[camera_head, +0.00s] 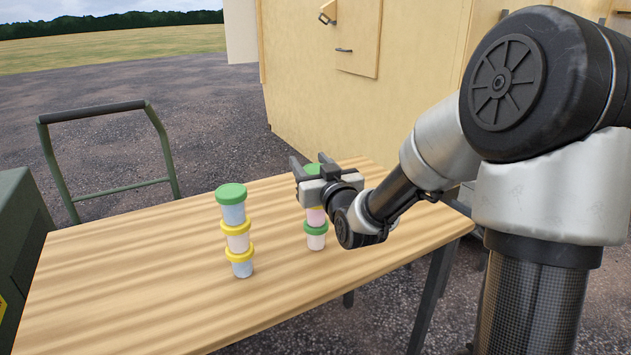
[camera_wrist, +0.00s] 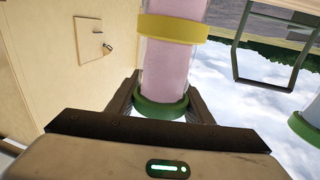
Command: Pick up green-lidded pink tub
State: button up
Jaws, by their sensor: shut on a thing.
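A green-lidded pink tub (camera_wrist: 168,75) is at the top of the right-hand stack, and my gripper (camera_wrist: 163,100) is shut on it. In the wrist view, which is upside down, its green lid (camera_wrist: 160,107) sits between the fingers. In the head view, its lid (camera_head: 312,169) shows above my gripper (camera_head: 313,172), which hides most of its body. Below it is a pink tub with a yellow lid (camera_wrist: 172,29), and the two appear to touch. At the bottom is another green-lidded pink tub (camera_head: 316,241) on the table.
A second stack stands to the left: a green-lidded blue tub (camera_head: 233,213), a yellow-lidded pink tub (camera_head: 238,243) and a yellow-lidded blue tub (camera_head: 242,269). The wooden table (camera_head: 130,270) is otherwise clear. A cream-coloured wall (camera_head: 300,90) stands behind, and a metal rail (camera_head: 47,150) at the left.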

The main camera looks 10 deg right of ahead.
jog(key=c, duration=0.4)
